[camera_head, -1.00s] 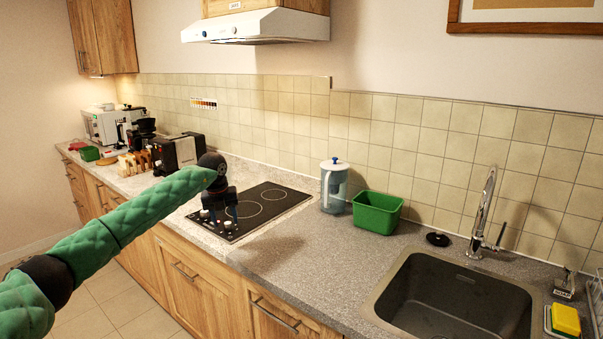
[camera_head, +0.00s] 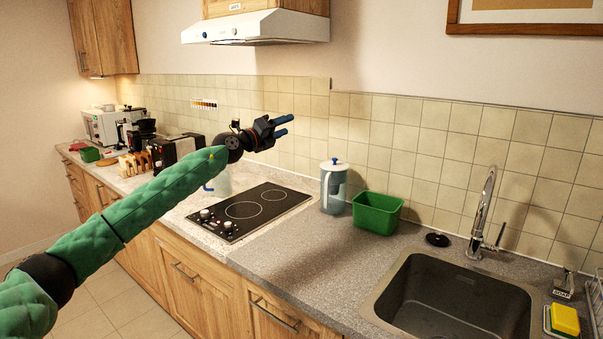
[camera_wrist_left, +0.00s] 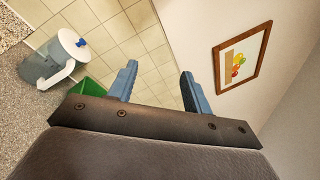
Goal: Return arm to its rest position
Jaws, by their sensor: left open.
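My left arm, in a green quilted sleeve, comes in from the left in the head view. My left gripper (camera_head: 284,127) is raised above the hob and points right, in front of the tiled wall. Its two blue fingers are apart with nothing between them. In the left wrist view the same open fingers (camera_wrist_left: 160,85) stand apart, with only tiles and wall behind them. My right gripper is in neither view.
A hob (camera_head: 255,209), a water filter jug (camera_head: 333,187), a green bin (camera_head: 377,212) and a sink (camera_head: 450,305) line the counter. A pale jug (camera_head: 219,183) is partly hidden behind my forearm. A range hood (camera_head: 262,27) hangs above. The counter front is clear.

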